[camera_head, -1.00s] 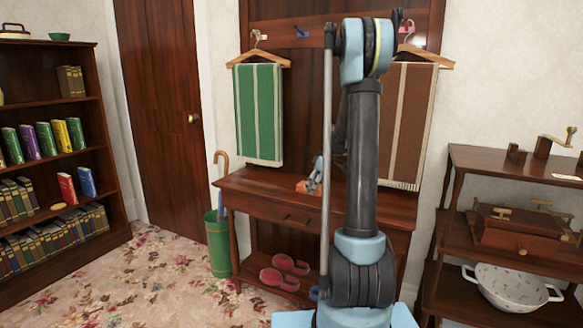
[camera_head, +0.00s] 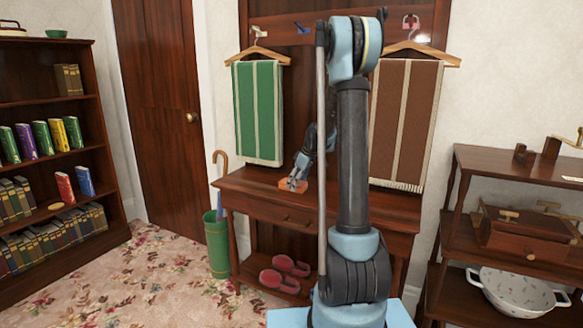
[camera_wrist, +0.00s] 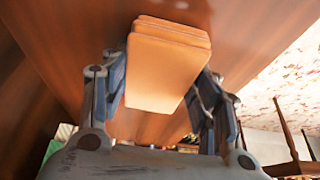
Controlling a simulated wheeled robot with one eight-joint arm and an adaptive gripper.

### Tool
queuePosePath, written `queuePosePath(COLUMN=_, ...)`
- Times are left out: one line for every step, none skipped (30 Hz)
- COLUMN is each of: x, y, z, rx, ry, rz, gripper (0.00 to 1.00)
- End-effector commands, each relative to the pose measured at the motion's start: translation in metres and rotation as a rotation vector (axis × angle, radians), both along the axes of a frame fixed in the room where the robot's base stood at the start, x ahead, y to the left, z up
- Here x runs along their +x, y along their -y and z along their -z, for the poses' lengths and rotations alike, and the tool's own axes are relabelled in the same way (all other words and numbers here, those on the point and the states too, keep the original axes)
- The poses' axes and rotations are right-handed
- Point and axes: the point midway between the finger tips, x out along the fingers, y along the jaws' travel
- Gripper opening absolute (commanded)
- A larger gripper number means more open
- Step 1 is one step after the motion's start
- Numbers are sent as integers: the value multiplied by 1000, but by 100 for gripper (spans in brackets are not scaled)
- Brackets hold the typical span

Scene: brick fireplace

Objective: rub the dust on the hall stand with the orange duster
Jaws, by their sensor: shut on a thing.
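The hall stand (camera_head: 250,192) is dark wood, with a flat top, a drawer and a tall back panel. No dust can be made out on its top in either view. My gripper (camera_head: 297,178) is at the stand's top, left of my upright arm link. It is shut on the orange duster (camera_head: 291,186), which is at the tabletop; contact is hard to tell. In the wrist view the duster (camera_wrist: 165,65) is a layered orange block between my two fingers (camera_wrist: 160,95), with the brown wood surface (camera_wrist: 60,40) beyond it. My arm hides the stand's middle right.
A green striped towel (camera_head: 258,110) and a brown one (camera_head: 405,120) hang on hangers above the top. Red slippers (camera_head: 285,272) lie on the lower shelf. A green bin (camera_head: 217,245) with a cane stands at left. A shelf unit (camera_head: 500,165) stands at right.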

Motion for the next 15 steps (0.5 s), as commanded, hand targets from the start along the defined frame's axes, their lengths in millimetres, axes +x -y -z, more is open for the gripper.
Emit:
queuePosePath(x=1, y=-3, z=-1, rx=0, ry=0, rz=0, gripper=34)
queuePosePath(x=0, y=-3, z=-3, rx=0, ry=0, rz=0, gripper=34)
queuePosePath(x=0, y=-3, z=-9, rx=0, ry=0, rz=-1, gripper=34)
queuePosePath(x=-1, y=-3, z=-17, rx=0, ry=0, rz=-1, gripper=34)
queuePosePath(x=-1, y=-4, z=-25, rx=0, ry=1, rz=-2, gripper=34)
queuePosePath(x=-1, y=-4, z=-29, rx=0, ry=0, rz=-3, gripper=34)
queuePosePath(x=-1, y=-4, z=-31, rx=0, ry=0, rz=-2, gripper=34)
queuePosePath(x=-1, y=-4, z=-34, rx=0, ry=0, rz=-2, gripper=34)
queuePosePath(x=-1, y=-4, z=-37, rx=0, ry=0, rz=-2, gripper=34)
queuePosePath(x=-1, y=-4, z=-40, rx=0, ry=0, rz=-2, gripper=34)
queuePosePath(x=0, y=-4, z=-42, rx=0, ry=0, rz=-3, gripper=34)
queuePosePath(x=0, y=-4, z=-46, rx=0, ry=0, rz=-3, gripper=34)
queuePosePath(x=0, y=-5, z=-49, rx=0, ry=0, rz=-3, gripper=34)
queuePosePath(x=-1, y=-5, z=-51, rx=0, ry=0, rz=-3, gripper=34)
queuePosePath(x=-1, y=-5, z=-55, rx=0, ry=1, rz=-4, gripper=34)
